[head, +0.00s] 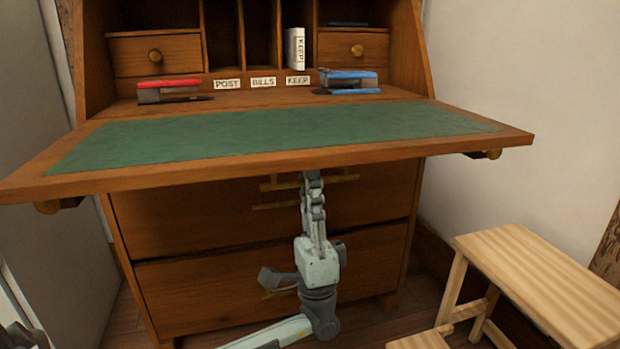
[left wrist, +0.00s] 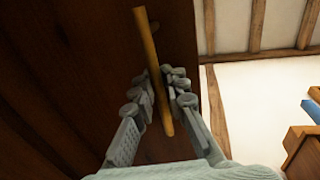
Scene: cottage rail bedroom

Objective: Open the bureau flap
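The bureau flap (head: 280,138) is down and lies about level, its green writing surface facing up. A brass pull bar (left wrist: 150,55) on dark wood, which looks like the flap's underside (left wrist: 85,50), shows in the left wrist view. My left gripper (head: 312,180) is below the flap's front edge; it also shows in the left wrist view (left wrist: 160,78). Its fingers are close together on both sides of the bar and look shut on it. The flap edge partly hides the fingertips in the head view.
Supports (head: 490,154) show under the flap's corners. Drawers (head: 180,215) with brass bars are below it. A stapler-like red item (head: 168,85), a blue item (head: 348,80) and a white book (head: 295,48) are inside the bureau. A wooden step stool (head: 545,285) stands at right.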

